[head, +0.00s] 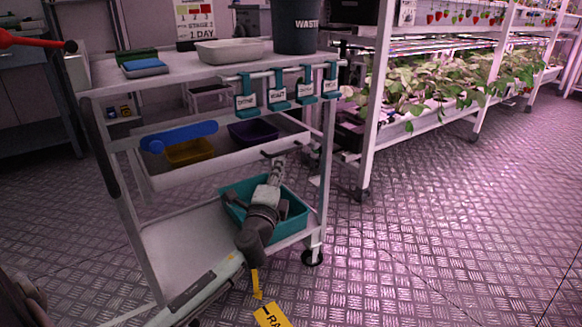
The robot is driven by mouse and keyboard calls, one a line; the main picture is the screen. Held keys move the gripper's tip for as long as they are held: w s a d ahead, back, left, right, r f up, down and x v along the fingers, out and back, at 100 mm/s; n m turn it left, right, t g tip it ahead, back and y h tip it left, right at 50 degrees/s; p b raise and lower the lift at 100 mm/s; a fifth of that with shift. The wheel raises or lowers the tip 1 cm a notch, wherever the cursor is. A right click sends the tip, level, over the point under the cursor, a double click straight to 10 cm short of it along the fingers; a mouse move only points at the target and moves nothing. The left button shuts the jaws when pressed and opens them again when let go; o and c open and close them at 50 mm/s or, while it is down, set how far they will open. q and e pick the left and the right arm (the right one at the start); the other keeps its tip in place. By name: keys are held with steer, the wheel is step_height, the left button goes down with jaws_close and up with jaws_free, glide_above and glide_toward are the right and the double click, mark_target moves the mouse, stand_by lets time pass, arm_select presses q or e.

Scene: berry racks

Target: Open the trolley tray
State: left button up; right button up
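The trolley (195,72) stands left of centre. Its white-grey middle tray (215,166) hangs under the top shelf and holds a blue bottle-like item (180,136), a yellow box (189,152) and a purple box (253,131). A dark handle (292,148) shows on the tray's front. My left gripper (277,163) reaches up to the tray front, at or just below the handle. It is too small and dark to tell whether its fingers are open, shut or around the handle. How far the tray is out is unclear. My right gripper is not in view.
A teal crate (301,218) sits on the lower shelf (185,245) behind my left arm. Labelled teal holders (278,93) hang from the top rail. A waste bin (296,28) and a pale basin (230,50) stand on top. Plant racks (375,100) stand right; floor right is clear.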

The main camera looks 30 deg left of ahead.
mark_target(286, 152)
arm_select(q)
steer(key=x, duration=0.8)
steer(key=shift+r+b, duration=0.15)
steer(key=shift+b, duration=0.15)
jaws_close()
